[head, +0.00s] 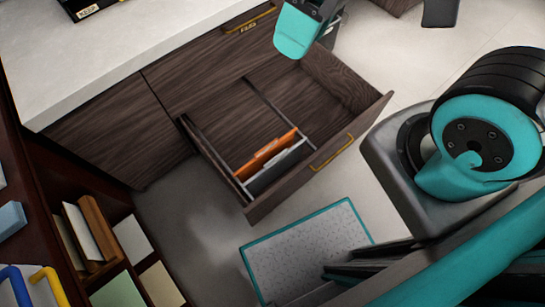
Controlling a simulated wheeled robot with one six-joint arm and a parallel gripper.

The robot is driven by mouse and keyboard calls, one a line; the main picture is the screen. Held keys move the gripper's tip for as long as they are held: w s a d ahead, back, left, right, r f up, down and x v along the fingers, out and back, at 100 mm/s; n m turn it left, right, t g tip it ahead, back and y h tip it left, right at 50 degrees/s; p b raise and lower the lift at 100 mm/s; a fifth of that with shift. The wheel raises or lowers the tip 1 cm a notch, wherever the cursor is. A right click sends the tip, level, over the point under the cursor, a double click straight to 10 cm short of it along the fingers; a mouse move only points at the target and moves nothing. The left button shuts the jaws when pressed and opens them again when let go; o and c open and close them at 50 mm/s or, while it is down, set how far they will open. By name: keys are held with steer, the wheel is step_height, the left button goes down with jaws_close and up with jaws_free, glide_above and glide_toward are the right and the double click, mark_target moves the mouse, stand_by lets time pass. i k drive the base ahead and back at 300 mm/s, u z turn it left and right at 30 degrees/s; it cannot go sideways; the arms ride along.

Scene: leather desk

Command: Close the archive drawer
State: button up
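A dark wood drawer (262,207) stands pulled far out of the cabinet (190,75) under the pale worktop. It has a brass bar handle (332,153) on its front. Inside, an orange folder (268,152) and grey folders (276,170) stand in the near left section, beside a metal rail (283,105). The rest of the drawer floor looks empty. A teal part of my arm shows above the drawer's far end and covers some of the cabinet front there. I see no gripper fingertips.
Above the open drawer is a closed front with a brass handle (250,18). A shelf unit (75,190) with books stands at the left.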

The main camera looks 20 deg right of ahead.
mark_target(329, 104)
steer(key=u, duration=0.75)
steer(key=k, duration=0.35)
steer(key=z, duration=2.4)
steer(key=i, duration=0.25)
steer(key=u, duration=1.5)
